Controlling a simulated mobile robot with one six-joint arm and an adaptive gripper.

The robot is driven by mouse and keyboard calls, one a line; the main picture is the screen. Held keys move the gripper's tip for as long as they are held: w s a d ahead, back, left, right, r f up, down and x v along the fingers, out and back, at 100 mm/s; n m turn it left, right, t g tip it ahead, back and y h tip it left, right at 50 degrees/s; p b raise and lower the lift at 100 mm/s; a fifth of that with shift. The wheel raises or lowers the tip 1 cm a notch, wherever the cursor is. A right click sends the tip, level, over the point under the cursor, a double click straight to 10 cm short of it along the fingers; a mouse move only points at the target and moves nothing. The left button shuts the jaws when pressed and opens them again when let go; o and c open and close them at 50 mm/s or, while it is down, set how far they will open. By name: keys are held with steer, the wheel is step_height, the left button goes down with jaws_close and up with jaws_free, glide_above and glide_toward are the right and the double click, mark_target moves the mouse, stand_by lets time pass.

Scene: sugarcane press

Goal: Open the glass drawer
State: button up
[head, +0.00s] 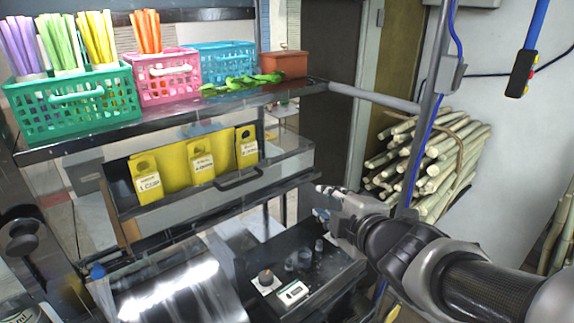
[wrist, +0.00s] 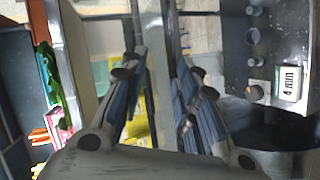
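The glass drawer (head: 285,165) sits under the shelf in the head view, with a clear front and a dark bar handle (head: 240,178). Yellow labelled tags (head: 202,160) stand inside it. I cannot tell from this angle whether it is pulled out at all. My gripper (head: 322,200) is to the right of the drawer, apart from the handle, pointing left. In the wrist view its two fingers (wrist: 158,78) are spread with nothing between them.
A shelf above holds a green basket (head: 75,103), a pink basket (head: 163,82) and a blue basket (head: 222,62). A metal post (head: 425,130) stands beside my arm. Cane stalks (head: 430,165) are stacked behind.

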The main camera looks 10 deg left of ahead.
steer(key=a+n+y, duration=0.3)
steer(key=a, duration=0.2)
steer(key=n+g+y, duration=0.2)
steer(key=n+y, duration=0.1)
steer(key=n, duration=0.1)
glide_toward(240, 184)
steer(key=b+x, duration=0.2)
steer(key=x, duration=0.8)
steer(key=shift+w+a+b, duration=0.2)
steer(key=shift+a+b, duration=0.05)
steer(key=shift+b, duration=0.05)
steer(key=shift+h, duration=0.3)
steer(key=shift+c, duration=0.6)
jaws_close()
